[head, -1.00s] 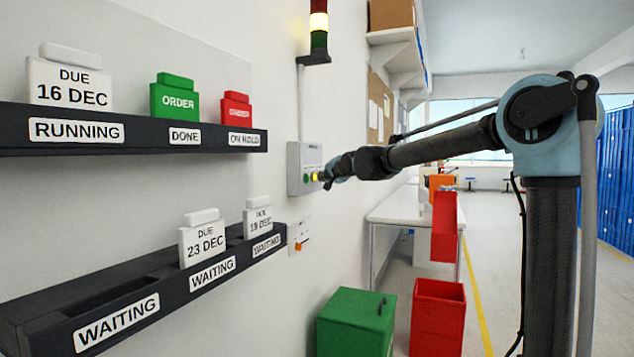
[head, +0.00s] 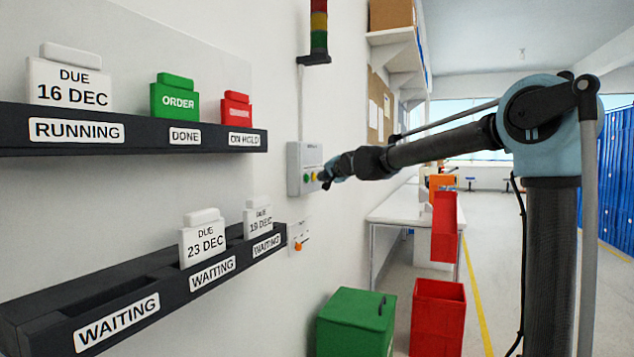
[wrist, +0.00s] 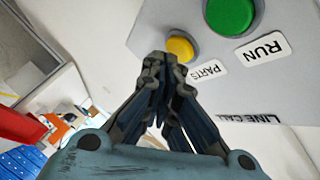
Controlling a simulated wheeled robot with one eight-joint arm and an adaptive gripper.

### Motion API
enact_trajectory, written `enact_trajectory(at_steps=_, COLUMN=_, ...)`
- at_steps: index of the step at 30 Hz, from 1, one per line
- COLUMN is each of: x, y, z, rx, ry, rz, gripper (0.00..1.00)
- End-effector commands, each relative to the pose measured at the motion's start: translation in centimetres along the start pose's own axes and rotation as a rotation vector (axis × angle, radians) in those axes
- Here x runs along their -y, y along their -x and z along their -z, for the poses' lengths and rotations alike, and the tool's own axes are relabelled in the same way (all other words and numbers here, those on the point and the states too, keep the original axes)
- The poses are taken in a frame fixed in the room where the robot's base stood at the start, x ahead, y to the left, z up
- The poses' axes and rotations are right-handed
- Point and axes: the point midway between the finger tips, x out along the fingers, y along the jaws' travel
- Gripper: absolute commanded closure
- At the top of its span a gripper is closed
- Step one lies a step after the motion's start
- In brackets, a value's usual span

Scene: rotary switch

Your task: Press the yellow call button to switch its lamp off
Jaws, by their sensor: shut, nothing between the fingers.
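The yellow call button (wrist: 180,48), beside a "PARTS" label, sits on a grey control box (head: 297,158) on the wall. It also shows in the head view (head: 313,176), just left of my fingertips, and looks unlit. My gripper (wrist: 163,62) is shut and empty, its tips at the lower left edge of the button. I cannot tell whether they touch it. The stack light (head: 319,28) above the box is dark in its yellow segment. A green button (wrist: 230,14) labelled "RUN" is beside the yellow one.
Two dark card racks (head: 110,132) stick out from the wall at left. A rotary switch with an orange knob (head: 298,246) is below the box. A green bin (head: 345,328) and a red bin (head: 437,325) stand below. The floor at right is open.

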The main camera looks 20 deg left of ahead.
Motion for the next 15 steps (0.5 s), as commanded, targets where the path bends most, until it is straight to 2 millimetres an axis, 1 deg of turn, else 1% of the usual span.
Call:
enact_trajectory(at_steps=9, x=-0.1, y=0.1, z=0.1, rx=0.0, ry=0.0, rz=0.0, gripper=1.0)
enact_trajectory(at_steps=15, x=-0.8, y=1.1, z=0.8, rx=-0.001, ry=-0.001, rz=-0.001, gripper=1.0)
